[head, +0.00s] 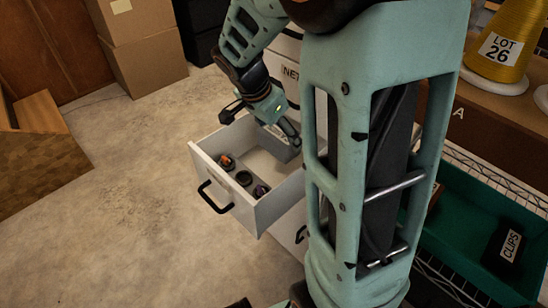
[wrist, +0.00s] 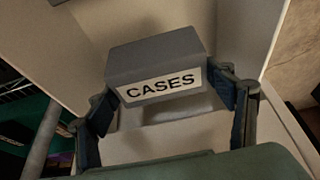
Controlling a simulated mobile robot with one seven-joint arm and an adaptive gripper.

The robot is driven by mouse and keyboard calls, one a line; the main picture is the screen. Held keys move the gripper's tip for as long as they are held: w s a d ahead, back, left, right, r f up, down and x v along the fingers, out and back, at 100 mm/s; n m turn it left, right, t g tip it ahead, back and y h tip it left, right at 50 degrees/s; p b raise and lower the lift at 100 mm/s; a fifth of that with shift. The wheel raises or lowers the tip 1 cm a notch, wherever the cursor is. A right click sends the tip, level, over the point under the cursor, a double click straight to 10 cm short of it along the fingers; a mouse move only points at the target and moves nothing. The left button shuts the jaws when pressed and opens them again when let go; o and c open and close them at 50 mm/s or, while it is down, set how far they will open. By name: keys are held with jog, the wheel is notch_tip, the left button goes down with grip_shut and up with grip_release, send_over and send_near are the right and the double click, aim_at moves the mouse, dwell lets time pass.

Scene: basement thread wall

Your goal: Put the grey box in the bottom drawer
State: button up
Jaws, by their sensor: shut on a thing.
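The grey box (wrist: 155,60), with a white CASES label, is between the two fingers of my gripper (wrist: 167,99) in the wrist view. The gripper is shut on it. In the head view my gripper (head: 290,132) reaches down into an open white drawer (head: 280,208) near its back end. A grey part of the box (head: 279,148) shows below the fingers, within the drawer's walls. Whether the box touches the drawer floor cannot be told. Another black handle (head: 300,235) shows lower down, beneath the open drawer, partly hidden by my arm.
Several small round items, including a dark one (head: 244,178), lie along the drawer's front. A green bin (head: 455,215) with a CLIPS box (head: 508,248) stands at right. Cardboard boxes (head: 145,55) stand at the back left.

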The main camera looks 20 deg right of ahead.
aim_at(271, 141)
notch_tip(271, 141, down, 8)
jog(key=shift+r+b, duration=0.2)
jog(key=shift+b, duration=0.8)
jog(key=shift+f, duration=0.15)
jog(key=o, duration=1.3)
jog(key=p+v, duration=0.3)
jog(key=v, duration=0.9)
jog(key=shift+r, duration=0.2)
